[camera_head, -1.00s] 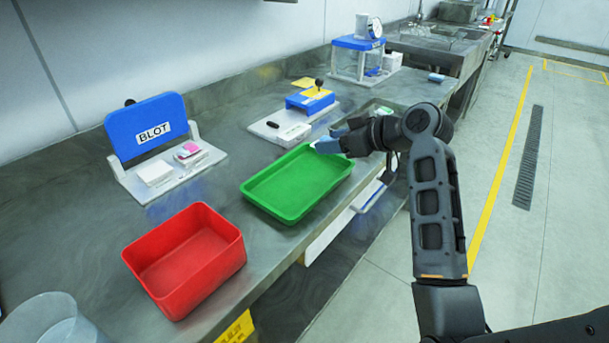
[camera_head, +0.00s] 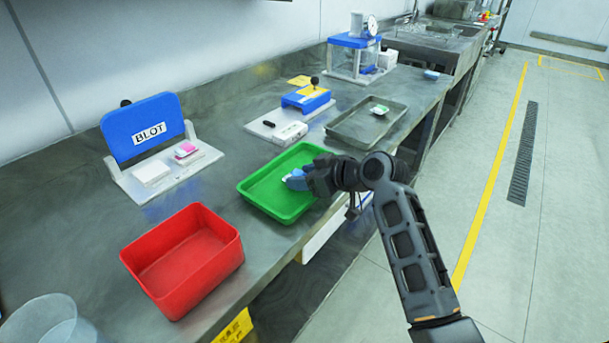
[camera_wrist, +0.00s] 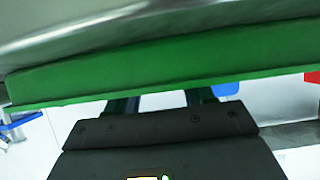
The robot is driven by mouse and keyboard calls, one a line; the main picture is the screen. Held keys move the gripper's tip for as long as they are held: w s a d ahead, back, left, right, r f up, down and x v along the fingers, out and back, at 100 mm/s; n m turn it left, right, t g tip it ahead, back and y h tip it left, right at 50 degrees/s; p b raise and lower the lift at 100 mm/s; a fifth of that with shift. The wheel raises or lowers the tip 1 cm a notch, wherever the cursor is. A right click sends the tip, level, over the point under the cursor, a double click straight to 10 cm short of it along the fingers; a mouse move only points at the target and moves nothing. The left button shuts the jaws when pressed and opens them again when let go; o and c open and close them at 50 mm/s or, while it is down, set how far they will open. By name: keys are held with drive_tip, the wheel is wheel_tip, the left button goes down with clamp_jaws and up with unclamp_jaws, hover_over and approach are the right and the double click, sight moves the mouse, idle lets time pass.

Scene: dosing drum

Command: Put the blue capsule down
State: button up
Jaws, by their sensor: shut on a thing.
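My gripper (camera_head: 295,181) is over the right half of the green tray (camera_head: 257,205), low inside or just above its rim. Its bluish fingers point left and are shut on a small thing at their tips. I take this to be the blue capsule, but it is mostly hidden and hard to tell from the fingers. In the wrist view the green tray's wall (camera_wrist: 160,65) crosses the picture and hides the fingertips and what they hold. I cannot tell whether the held thing touches the tray floor.
A red bin (camera_head: 185,262) stands left of the green tray. Behind are a blue BLOT stand (camera_head: 146,128) and a blue-topped device (camera_head: 306,98). A grey metal tray (camera_head: 350,130) with a small white-and-green item (camera_head: 379,110) lies beyond. Free bench lies between bin and BLOT stand.

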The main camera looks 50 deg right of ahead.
drive_tip(key=shift+f, duration=0.15)
drive_tip(key=o, duration=1)
